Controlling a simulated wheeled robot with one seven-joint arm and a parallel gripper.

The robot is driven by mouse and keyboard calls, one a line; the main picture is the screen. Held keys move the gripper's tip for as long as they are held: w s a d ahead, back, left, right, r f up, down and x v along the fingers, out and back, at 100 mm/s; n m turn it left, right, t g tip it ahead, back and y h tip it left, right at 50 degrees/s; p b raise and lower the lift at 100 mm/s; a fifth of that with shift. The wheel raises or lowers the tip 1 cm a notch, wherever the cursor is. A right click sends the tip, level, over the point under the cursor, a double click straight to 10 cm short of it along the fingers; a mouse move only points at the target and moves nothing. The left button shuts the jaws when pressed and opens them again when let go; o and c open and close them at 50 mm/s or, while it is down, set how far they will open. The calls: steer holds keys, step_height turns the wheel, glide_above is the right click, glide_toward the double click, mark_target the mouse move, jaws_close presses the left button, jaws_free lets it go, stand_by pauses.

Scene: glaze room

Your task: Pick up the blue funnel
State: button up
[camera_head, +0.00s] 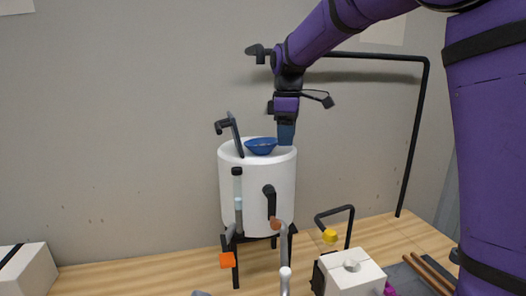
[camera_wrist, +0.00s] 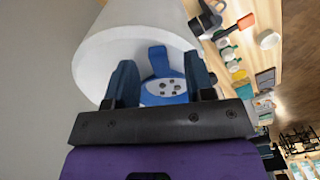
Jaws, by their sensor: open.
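The blue funnel (camera_head: 261,146) sits at the top of a white cylindrical vessel (camera_head: 257,190), with its wide mouth up. In the wrist view the funnel (camera_wrist: 159,60) shows a blue tab, a blue rim and a pale inside with several dark spots. My gripper (camera_head: 286,138) points down over the right part of the vessel's top, just right of the funnel. In the wrist view my gripper (camera_wrist: 160,78) is open, with one dark blue finger on each side of the funnel in the picture. I cannot tell whether the fingers touch it.
A dark upright piece (camera_head: 235,136) stands at the vessel's left rim. A black pipe (camera_head: 411,140) rises at the right. A white box (camera_head: 351,274) with a knob stands in front on the wooden table (camera_head: 150,276). The table's left middle is clear.

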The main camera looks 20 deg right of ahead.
mark_target(269, 154)
steer(key=shift+f, duration=1.6)
jaws_close()
steer(key=shift+r, duration=0.1)
